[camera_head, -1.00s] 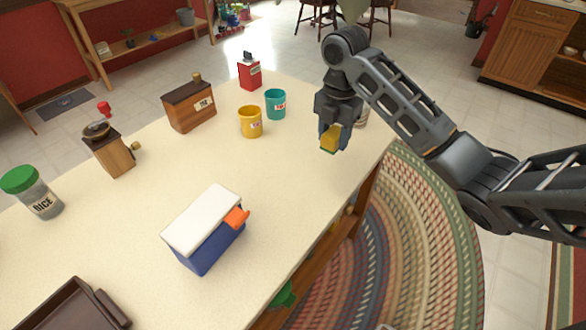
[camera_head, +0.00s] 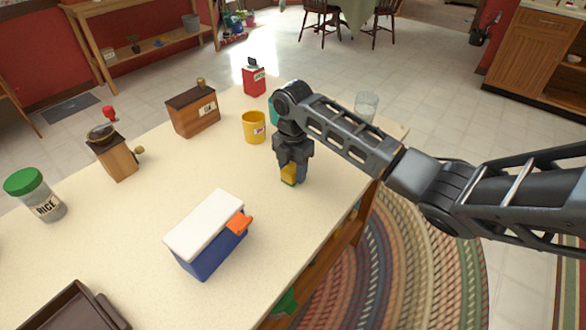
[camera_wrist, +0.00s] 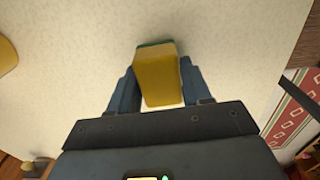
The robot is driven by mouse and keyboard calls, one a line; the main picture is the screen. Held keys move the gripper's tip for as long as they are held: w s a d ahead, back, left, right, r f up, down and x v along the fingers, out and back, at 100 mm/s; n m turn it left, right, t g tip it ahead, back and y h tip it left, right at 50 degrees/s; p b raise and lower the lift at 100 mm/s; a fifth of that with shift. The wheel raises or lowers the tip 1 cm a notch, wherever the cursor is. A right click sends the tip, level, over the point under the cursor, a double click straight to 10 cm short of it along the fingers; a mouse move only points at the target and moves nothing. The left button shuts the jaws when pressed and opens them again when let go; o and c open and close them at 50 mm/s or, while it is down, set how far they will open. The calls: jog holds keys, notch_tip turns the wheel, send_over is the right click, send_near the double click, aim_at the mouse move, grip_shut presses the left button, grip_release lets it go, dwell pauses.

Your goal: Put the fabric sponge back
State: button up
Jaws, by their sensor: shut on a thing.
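The fabric sponge (camera_head: 289,173) is a small yellow block with a green face. My gripper (camera_head: 293,177) is shut on it over the cream tabletop, to the right of the blue box and in front of the yellow mug. In the wrist view the sponge (camera_wrist: 158,78) sits between the two fingers, its green edge at the far end. I cannot tell whether the sponge touches the tabletop. My arm partly hides the teal mug (camera_head: 273,112).
A blue box with a white lid and orange latch (camera_head: 208,235) stands left of my gripper. A yellow mug (camera_head: 253,127), a wooden box (camera_head: 193,112), a red container (camera_head: 254,80) and a clear glass (camera_head: 366,106) stand farther back. The tabletop (camera_head: 285,215) around my gripper is clear.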

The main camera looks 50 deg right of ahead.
aim_at(293, 167)
jog(key=shift+f, duration=0.35)
jog(key=o, duration=1)
jog(key=shift+r, duration=0.1)
notch_tip(293, 167, up, 12)
jog(key=shift+r, duration=0.15)
